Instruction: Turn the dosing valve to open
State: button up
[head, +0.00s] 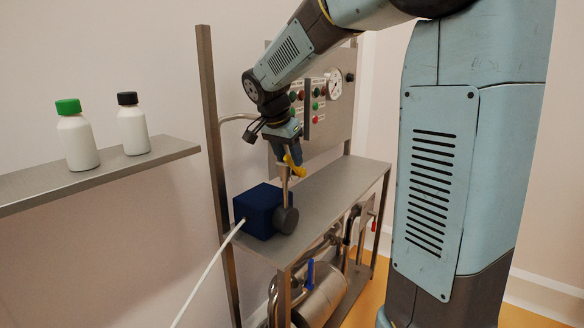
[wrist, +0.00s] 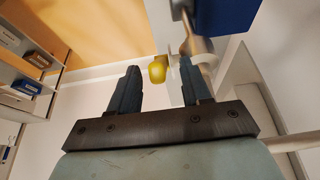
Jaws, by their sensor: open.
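A dark blue box (head: 260,210) sits on the steel shelf, with a round grey hub (head: 286,219) on its front right. A pale upright lever rises from the hub to a yellow grip (head: 294,167); I take this as the dosing valve's handle. My gripper (head: 287,160) points down at the lever's top, open. In the wrist view, the yellow grip (wrist: 157,71) shows between my two fingers (wrist: 160,80), with a gap on each side. The blue box (wrist: 228,14) is at upper right there. I cannot tell how deep the grip lies between the fingers.
A steel frame with a shelf (head: 335,178) carries a panel (head: 327,112) with buttons and a gauge behind my arm. Below are pipes and a steel vessel (head: 322,295). Two white bottles, green-capped (head: 77,140) and black-capped (head: 133,128), stand on a left ledge.

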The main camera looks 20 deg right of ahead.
aim_at(293, 170)
jog(key=shift+x, duration=2.2)
jog(key=shift+c, duration=0.5)
grip_shut()
